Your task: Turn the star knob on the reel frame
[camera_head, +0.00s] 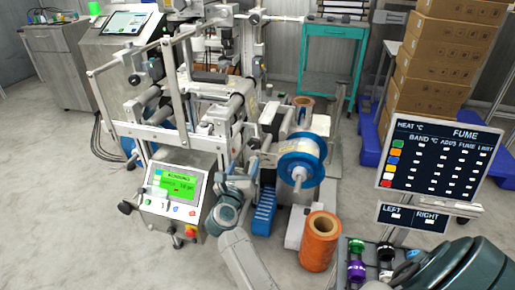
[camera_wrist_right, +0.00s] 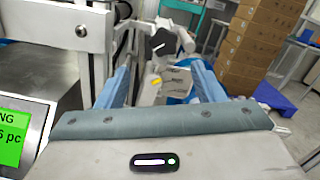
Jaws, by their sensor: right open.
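The reel frame (camera_head: 190,130) is a tall pale metal machine with rollers at centre left of the head view. In the right wrist view a dark, star-shaped knob (camera_wrist_right: 162,42) sits on a pale part, ahead of and between my blue fingers. I cannot pick out the knob for certain in the head view. My right gripper (camera_wrist_right: 160,72) is open, with its fingers spread apart and nothing held between them. In the head view my right gripper (camera_head: 250,166) is small and partly lost against the machine. My left gripper does not show.
A control panel (camera_head: 178,187) with a green screen stands close left of my right wrist. A blue-flanged reel (camera_head: 301,160) and a copper-coloured roll (camera_head: 320,243) are to the right. A sign board (camera_head: 437,160) and stacked boxes (camera_head: 435,75) stand further right.

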